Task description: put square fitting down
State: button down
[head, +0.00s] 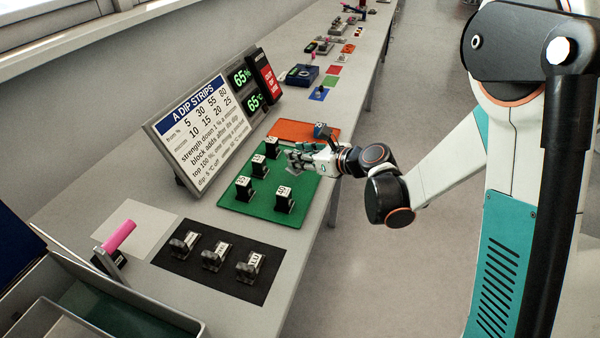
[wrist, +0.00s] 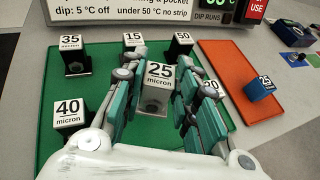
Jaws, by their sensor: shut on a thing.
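A grey block with a square white top labelled 25 micron (wrist: 157,90) stands between the two teal fingers of my gripper (wrist: 160,98) in the wrist view. It is the only square-topped piece in my grasp. My gripper (head: 300,160) is shut on it over the right part of the green mat (head: 240,203). In the head view my fingers mostly hide the block. I cannot tell whether its base touches the mat. Other blocks around it on the mat are labelled 35 (wrist: 76,56), 15 (wrist: 134,47), 50 (wrist: 180,46) and 40 (wrist: 70,114); one labelled 20 (wrist: 211,87) is partly behind my right finger.
A blue block (wrist: 260,88) stands on the orange mat (wrist: 237,75) beyond the green one. A sign board (head: 200,125) stands behind. A black mat (head: 205,285) with several grey fittings lies nearer. Bare green mat shows between the blocks.

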aim_at(300, 169)
jog(key=shift+f+b, duration=0.85)
jog(key=shift+f, duration=1.55)
jog(key=shift+r, duration=0.15)
jog(key=c, duration=1.7)
grip_release()
jog(key=shift+f, duration=0.2)
jog(key=o, duration=0.5)
jog(key=shift+c, duration=0.2)
jog(key=shift+r, duration=0.1)
